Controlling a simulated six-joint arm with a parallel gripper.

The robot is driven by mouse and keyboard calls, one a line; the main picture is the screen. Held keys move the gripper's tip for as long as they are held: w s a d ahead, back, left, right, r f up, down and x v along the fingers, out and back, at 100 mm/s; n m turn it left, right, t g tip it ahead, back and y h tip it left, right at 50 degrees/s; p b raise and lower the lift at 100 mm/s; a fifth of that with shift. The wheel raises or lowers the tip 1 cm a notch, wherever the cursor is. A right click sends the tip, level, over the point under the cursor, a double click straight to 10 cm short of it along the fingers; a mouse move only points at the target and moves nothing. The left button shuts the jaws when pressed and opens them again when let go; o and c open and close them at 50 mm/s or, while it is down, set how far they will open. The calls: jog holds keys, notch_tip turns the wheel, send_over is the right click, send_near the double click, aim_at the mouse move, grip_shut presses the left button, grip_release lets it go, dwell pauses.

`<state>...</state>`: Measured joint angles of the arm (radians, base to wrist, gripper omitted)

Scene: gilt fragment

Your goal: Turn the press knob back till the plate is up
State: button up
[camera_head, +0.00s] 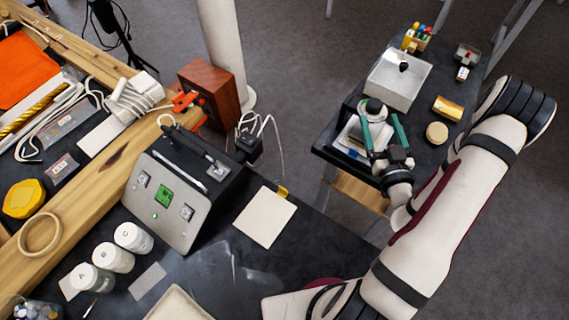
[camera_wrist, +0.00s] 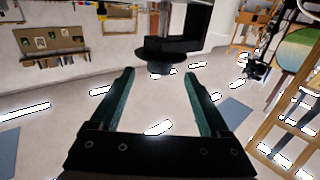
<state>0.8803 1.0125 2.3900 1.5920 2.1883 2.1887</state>
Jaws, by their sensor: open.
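The press stands on the small dark table in the head view, with its round dark knob (camera_head: 374,106) on top. In the wrist view a black bracket-shaped frame (camera_wrist: 185,45) carries the dark round knob (camera_wrist: 158,69). My gripper (camera_head: 381,113) is at the press with its green fingers spread; it also shows in the wrist view (camera_wrist: 160,72). The knob appears between or just beyond the fingertips, with gaps at both sides. The fingers hide part of the press. I cannot tell the plate's height.
A pale box with a black knob (camera_head: 398,80), a gold cylinder (camera_head: 447,108), a round tan disc (camera_head: 437,132) and a holder with coloured items (camera_head: 415,38) share the small table. A control box (camera_head: 165,203) stands on the near bench. Open floor separates the tables.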

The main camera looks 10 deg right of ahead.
jog(key=s+a, duration=0.2)
jog(key=s, duration=0.7)
jog(key=a+r+n+g+y, duration=0.3)
jog(key=a+n+y, duration=0.4)
jog(key=a+y, duration=0.3)
jog(key=s+a+r+n+g+y, duration=0.1)
jog(key=a+r+n+g+y, duration=0.2)
jog(key=a+n+g+y, duration=0.3)
jog(key=a+n+y, duration=0.2)
jog(key=a+y, duration=0.3)
jog(key=a, duration=0.1)
jog(key=shift+a, duration=0.2)
